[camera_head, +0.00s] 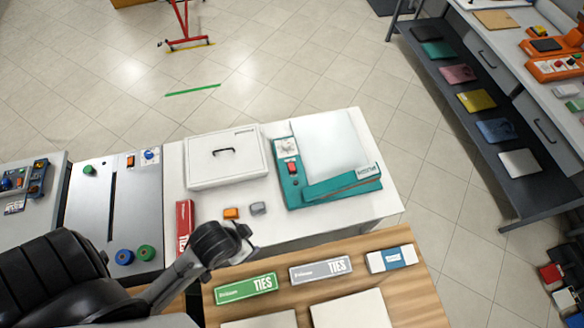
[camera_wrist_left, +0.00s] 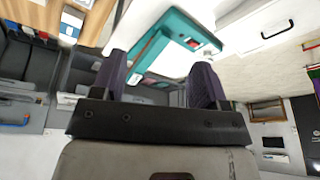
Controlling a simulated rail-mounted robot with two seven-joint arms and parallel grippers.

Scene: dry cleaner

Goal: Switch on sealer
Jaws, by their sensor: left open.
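The sealer appears to be the teal machine with a white top (camera_head: 325,150) on the white counter. A red switch (camera_head: 292,168) and a dial sit on its left panel. In the left wrist view, the teal machine (camera_wrist_left: 165,30) shows beyond the fingers, with a red part (camera_wrist_left: 218,43) on its right. My left gripper (camera_head: 247,238) is over the counter's front edge, in front and left of the sealer and apart from it. In the left wrist view, its two dark fingers (camera_wrist_left: 160,88) are spread with nothing between them. The switch's on or off position cannot be told.
A white lidded box (camera_head: 225,157) stands left of the sealer. Small orange (camera_head: 231,213) and grey (camera_head: 258,208) blocks lie in front. A wooden table (camera_head: 405,290) nearer me holds TIES boxes (camera_head: 320,270). A grey machine (camera_head: 135,205) stands at left, and a shelf rack (camera_head: 480,110) at right.

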